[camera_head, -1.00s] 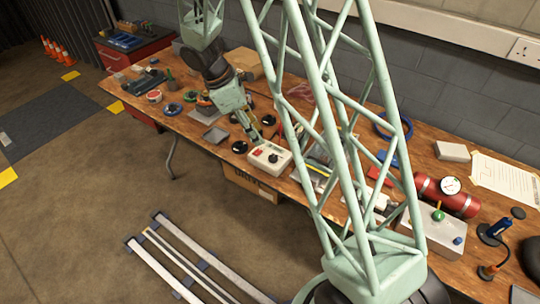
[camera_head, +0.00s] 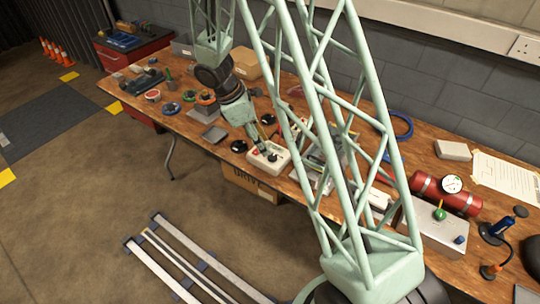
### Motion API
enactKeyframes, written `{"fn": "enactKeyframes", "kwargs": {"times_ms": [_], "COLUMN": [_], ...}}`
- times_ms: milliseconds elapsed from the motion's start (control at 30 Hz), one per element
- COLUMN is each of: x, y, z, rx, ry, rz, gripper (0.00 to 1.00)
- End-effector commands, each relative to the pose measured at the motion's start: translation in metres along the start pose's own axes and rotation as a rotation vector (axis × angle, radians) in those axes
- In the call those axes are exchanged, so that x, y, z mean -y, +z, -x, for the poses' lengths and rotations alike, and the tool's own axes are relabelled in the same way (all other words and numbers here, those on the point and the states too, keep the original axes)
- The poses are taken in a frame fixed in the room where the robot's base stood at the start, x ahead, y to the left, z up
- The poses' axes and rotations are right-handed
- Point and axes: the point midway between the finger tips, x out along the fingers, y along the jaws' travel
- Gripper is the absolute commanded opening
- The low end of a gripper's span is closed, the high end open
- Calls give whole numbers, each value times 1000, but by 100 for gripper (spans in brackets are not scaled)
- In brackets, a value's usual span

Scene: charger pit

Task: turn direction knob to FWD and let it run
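A small cream control box (camera_head: 277,165) sits near the front edge of the wooden workbench. It carries a dark knob (camera_head: 271,157) on its top and a red part towards its left. My gripper (camera_head: 262,148) points down over the box, with its tips at or just above the knob. The tips are too small to tell whether they touch the knob or are open or shut. The knob's pointer and any FWD marking cannot be read.
A black round piece (camera_head: 239,146) lies left of the box. Tape rolls lie further left. A red cylinder with a gauge (camera_head: 446,193) and a grey box with a green knob (camera_head: 433,226) stand right. A cardboard box (camera_head: 250,184) is under the bench.

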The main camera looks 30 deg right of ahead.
Motion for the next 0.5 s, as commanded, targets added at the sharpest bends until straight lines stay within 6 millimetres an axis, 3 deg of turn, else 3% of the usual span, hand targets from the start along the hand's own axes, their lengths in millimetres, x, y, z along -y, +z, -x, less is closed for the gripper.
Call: {"fn": "enactKeyframes", "kwargs": {"times_ms": [200, 500], "x": [0, 0], "y": [0, -1], "z": [-31, -61], "rx": [0, -1], "ry": [-2, -1], "rz": [-1, 0], "gripper": [34, 34]}}
